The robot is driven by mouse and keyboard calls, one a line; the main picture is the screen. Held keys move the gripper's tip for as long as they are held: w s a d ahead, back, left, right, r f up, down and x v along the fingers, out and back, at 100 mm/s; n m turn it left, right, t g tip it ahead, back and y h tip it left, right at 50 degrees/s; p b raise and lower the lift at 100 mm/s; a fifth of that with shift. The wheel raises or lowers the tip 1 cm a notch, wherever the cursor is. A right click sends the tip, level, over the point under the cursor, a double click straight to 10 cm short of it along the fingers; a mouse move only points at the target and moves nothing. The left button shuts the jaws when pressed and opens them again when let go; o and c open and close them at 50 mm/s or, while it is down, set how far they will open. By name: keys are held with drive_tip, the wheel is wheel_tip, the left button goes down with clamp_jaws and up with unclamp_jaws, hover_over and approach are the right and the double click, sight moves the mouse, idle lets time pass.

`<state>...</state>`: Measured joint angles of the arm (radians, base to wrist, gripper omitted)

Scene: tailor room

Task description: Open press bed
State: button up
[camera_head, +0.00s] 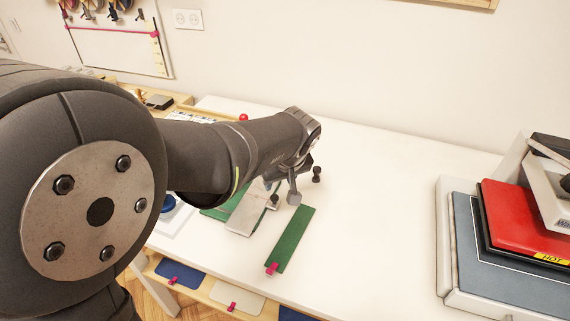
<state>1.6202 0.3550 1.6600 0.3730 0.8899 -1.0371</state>
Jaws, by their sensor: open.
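The press stands at the right edge of the table. It has a white base (447,245), a blue-grey flat bed (490,268) and a red plate (515,215) with a yellow "HOT" label lying over part of the bed. A white housing with a dark bar (550,150) sits above the red plate and is cut off by the frame edge. My gripper (284,199) is open at the end of my arm, over the middle of the table and well left of the press. My wrist partly hides the gripper, and nothing shows held in it.
A green strip (292,240) with a pink clip lies in front of my gripper. The white table (370,230) is clear between the gripper and the press.

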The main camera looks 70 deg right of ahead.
sight(274, 196)
drive_tip(key=v, duration=0.8)
drive_tip(key=shift+r, duration=0.15)
drive_tip(key=x, duration=1.7)
drive_tip(key=shift+f, duration=0.25)
